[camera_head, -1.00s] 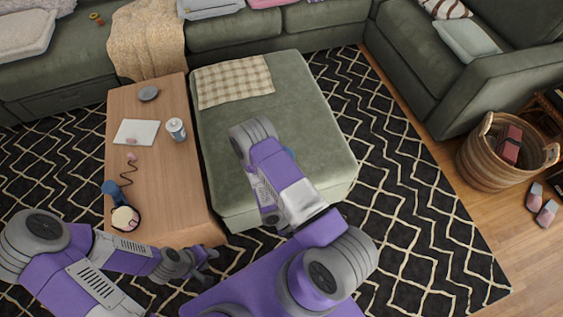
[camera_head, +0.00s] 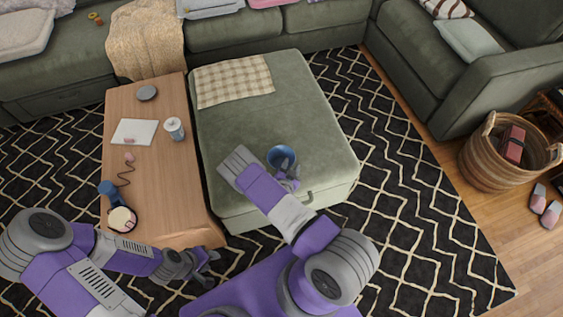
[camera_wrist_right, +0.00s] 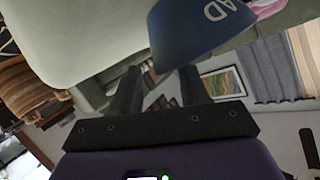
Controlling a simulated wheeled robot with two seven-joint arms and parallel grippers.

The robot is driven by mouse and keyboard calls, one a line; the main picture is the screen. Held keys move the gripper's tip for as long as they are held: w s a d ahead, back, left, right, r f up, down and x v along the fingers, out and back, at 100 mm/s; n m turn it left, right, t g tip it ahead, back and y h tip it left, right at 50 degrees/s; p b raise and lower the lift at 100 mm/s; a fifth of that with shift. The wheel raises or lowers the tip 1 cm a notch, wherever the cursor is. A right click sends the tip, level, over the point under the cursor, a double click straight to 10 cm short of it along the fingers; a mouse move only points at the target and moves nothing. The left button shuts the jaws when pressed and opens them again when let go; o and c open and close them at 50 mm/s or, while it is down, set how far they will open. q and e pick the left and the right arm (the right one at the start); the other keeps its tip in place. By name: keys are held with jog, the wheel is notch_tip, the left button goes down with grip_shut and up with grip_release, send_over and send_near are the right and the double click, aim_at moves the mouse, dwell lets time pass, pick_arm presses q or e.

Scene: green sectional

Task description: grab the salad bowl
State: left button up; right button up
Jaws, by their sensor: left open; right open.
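The blue salad bowl (camera_head: 281,153) stands on the front part of the green ottoman (camera_head: 300,110). In the right wrist view the bowl (camera_wrist_right: 196,32) shows its side with the white letters "AD", just beyond the fingertips. My right gripper (camera_head: 287,168) is open at the near side of the bowl and covers part of it in the head view. In the wrist view its two dark fingers (camera_wrist_right: 160,78) are apart with nothing between them; I cannot tell whether one touches the bowl. My left gripper (camera_head: 212,260) is open and empty near the front end of the wooden table.
The wooden table (camera_head: 165,190) left of the ottoman holds a can (camera_head: 174,128), a white pad (camera_head: 136,132), a dark round dish (camera_head: 147,93) and a blue mug (camera_head: 110,190). A checked cloth (camera_head: 235,82) lies on the ottoman's back left. A wicker basket (camera_head: 490,165) stands far right.

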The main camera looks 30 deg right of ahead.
aim_at(293, 158)
jog(key=b+x, duration=0.1)
jog(key=x, duration=0.2)
jog(key=shift+w+d+f, duration=0.1)
jog(key=shift+w+d, duration=0.05)
jog(key=shift+w, duration=0.05)
grip_shut()
